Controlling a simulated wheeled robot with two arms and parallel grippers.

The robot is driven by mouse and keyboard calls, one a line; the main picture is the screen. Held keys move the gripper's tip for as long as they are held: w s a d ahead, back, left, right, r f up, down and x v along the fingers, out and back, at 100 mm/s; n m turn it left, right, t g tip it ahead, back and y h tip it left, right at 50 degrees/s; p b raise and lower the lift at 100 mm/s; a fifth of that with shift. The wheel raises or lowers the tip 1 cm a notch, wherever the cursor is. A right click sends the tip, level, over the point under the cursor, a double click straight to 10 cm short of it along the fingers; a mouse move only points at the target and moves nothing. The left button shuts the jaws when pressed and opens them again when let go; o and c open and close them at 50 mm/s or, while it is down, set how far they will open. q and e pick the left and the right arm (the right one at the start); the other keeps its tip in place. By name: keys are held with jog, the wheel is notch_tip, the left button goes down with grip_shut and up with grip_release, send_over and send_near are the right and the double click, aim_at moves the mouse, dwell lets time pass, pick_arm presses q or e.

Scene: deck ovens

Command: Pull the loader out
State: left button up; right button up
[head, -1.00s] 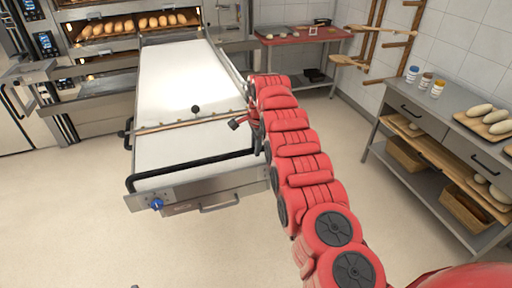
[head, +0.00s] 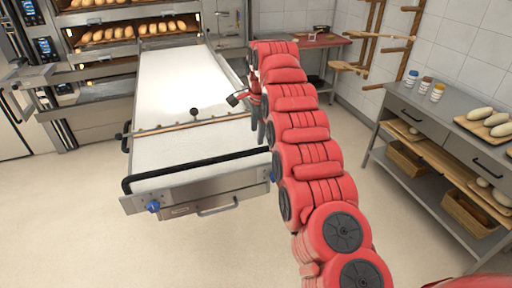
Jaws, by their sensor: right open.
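The loader (head: 182,80) is a long table with a white belt and metal frame. It stretches from the oven front toward me. A wooden-looking crossbar (head: 165,128) with a dark knob (head: 194,111) lies across its belt. A black bar handle (head: 196,164) spans its near end, above a metal front panel with a blue knob (head: 153,207) and a lower grip (head: 217,207). My right gripper (head: 259,132) is open beside the loader's right edge, partly hidden by my red arm. I cannot tell whether it touches the loader. My left gripper is out of view.
The deck oven (head: 95,60) behind the loader holds several loaves. A red-topped table (head: 318,41) stands at the back. A grey workbench (head: 450,125) with dough pieces and jars stands along the right wall. The floor in front of the loader is clear.

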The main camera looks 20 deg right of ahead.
notch_tip(320, 180, up, 9)
jog(key=s+p, duration=0.2)
jog(key=p, duration=0.1)
jog(key=shift+d+f, duration=0.1)
jog(key=shift+w, duration=0.1)
